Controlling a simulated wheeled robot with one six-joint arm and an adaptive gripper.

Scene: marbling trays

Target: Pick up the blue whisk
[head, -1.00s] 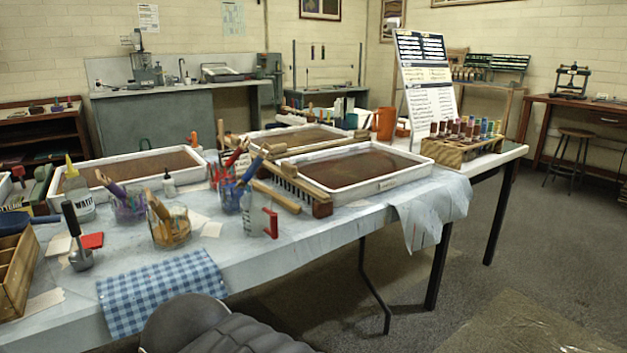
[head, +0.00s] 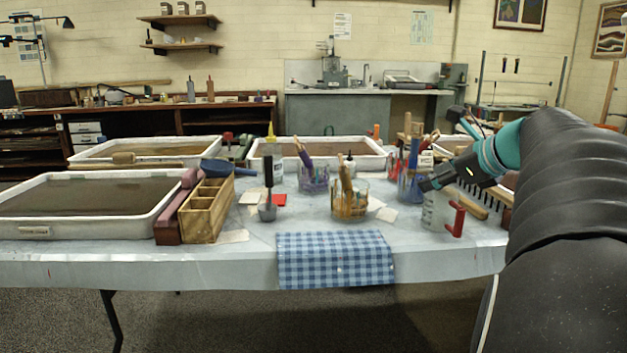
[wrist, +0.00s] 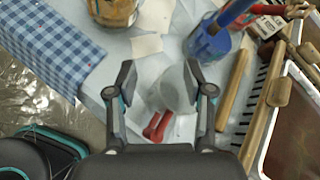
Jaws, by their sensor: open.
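The blue whisk (head: 414,152) appears to be the blue-handled tool standing tilted in a blue glass jar (head: 407,190), among other handles. In the wrist view a blue handle (wrist: 230,13) leans up out of the blue jar (wrist: 207,44) at the upper right. The whisk's lower end is hidden in the jar. My gripper (wrist: 160,82) is open and empty, with its fingers short of the blue jar and over a clear measuring jug (wrist: 176,92) with a red handle. In the head view my gripper (head: 428,184) shows small beside the blue jar.
Amber (head: 350,202) and purple (head: 313,180) jars of tools stand left of the blue jar. A checked cloth (head: 334,260) hangs over the front edge. A rake and trays lie to the right. A wooden box (head: 208,207) and a tray (head: 90,232) stand left.

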